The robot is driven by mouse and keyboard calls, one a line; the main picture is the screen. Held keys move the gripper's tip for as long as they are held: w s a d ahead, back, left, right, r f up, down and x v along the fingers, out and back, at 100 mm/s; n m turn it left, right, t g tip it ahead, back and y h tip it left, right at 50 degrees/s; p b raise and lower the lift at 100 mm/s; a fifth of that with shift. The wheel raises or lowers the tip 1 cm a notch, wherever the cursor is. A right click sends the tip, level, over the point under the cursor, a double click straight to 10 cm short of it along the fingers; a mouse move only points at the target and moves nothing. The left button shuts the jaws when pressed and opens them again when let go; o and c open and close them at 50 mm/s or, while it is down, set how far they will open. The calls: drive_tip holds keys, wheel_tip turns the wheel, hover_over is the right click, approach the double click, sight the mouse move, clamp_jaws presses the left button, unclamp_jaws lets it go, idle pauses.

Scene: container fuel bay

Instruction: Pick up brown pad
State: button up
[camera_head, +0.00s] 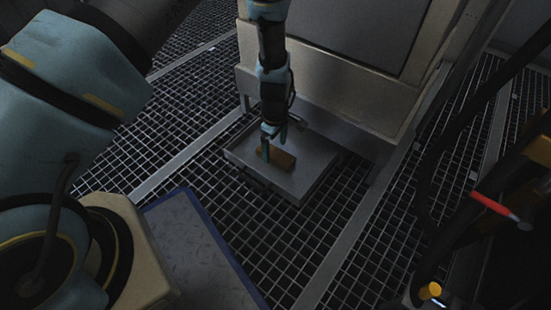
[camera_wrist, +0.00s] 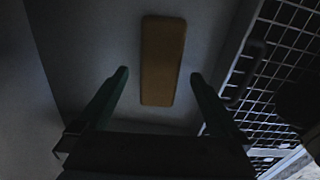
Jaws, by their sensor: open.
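The brown pad (camera_head: 284,159) is a small flat rectangular block lying in a shallow grey metal tray (camera_head: 315,167) low in front of a pale cabinet. In the wrist view the pad (camera_wrist: 162,60) lies lengthwise ahead of the fingertips. My gripper (camera_head: 270,143) points down over the tray and partly covers the pad in the head view. In the wrist view its two green fingers (camera_wrist: 157,75) are spread wide with nothing held between them. The pad's near end lies between the fingertip lines in that view. The height gap to it is hard to tell.
The pale cabinet (camera_head: 330,75) stands right behind the tray. Dark metal grating (camera_head: 265,235) surrounds the tray's front and left. A red-tipped handle (camera_head: 500,211) and dark hoses are at the right. The tray wall (camera_wrist: 235,45) runs close on the right in the wrist view.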

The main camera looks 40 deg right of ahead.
sight(276, 153)
wheel_tip(276, 153, down, 3)
drive_tip(key=shift+f+b, duration=0.2)
drive_tip(key=shift+b, duration=0.55)
drive_tip(key=shift+r, duration=0.1)
drive_tip(key=shift+s, duration=0.1)
drive_tip(key=c, duration=1.4)
